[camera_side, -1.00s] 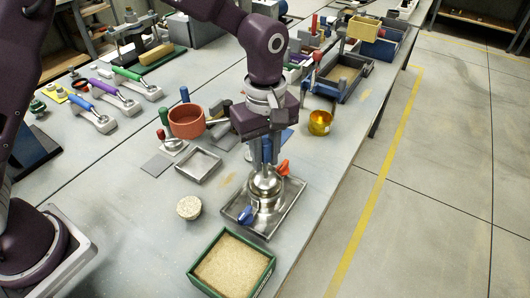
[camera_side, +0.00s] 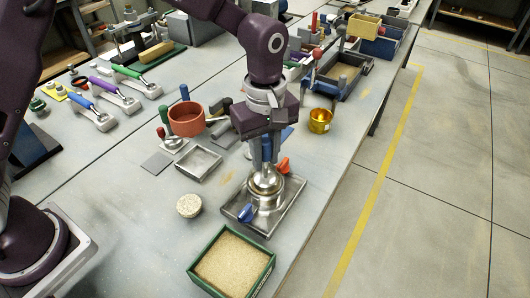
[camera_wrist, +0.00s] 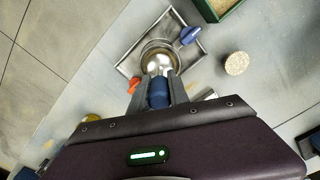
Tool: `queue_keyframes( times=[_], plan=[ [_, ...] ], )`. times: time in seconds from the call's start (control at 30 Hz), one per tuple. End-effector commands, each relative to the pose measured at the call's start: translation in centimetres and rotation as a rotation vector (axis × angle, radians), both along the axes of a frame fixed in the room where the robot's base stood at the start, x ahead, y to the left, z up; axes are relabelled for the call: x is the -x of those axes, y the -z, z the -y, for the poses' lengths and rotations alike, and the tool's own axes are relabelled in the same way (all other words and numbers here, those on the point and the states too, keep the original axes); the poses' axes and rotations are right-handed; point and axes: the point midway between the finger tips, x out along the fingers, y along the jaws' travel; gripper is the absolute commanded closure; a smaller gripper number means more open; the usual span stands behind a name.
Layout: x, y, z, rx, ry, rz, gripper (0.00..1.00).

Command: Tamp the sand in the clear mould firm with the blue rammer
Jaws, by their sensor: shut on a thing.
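My gripper (camera_side: 266,152) is shut on the upright blue handle of the rammer (camera_side: 267,147). The handle also shows between the fingers in the wrist view (camera_wrist: 158,93). The rammer's shiny metal head is at the mouth of the clear mould (camera_side: 267,202). The mould stands in a shallow metal tray (camera_side: 235,213), with a blue knob (camera_side: 245,214) and an orange knob (camera_side: 284,166) beside it. In the wrist view the mould's rim (camera_wrist: 147,48) surrounds the head. The sand inside is hidden, and I cannot tell whether the head touches it.
A green box of sand (camera_side: 230,265) stands in front of the tray. A pale round cake (camera_side: 189,206) lies to the left. A small empty metal tray (camera_side: 199,165), a terracotta pot (camera_side: 186,118) and a yellow cup (camera_side: 320,121) stand farther back. The table's right edge is close.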

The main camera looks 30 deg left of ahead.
Motion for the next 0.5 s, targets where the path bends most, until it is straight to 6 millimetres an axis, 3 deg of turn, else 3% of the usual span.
queue_keyframes(
  times=[0.33,0.5],
  plan=[
    [0.1,0.1,0.0,-0.002,0.0,-0.003,1.0],
    [-0.1,-1.9,0.0,0.0,0.0,0.002,1.0]
  ],
)
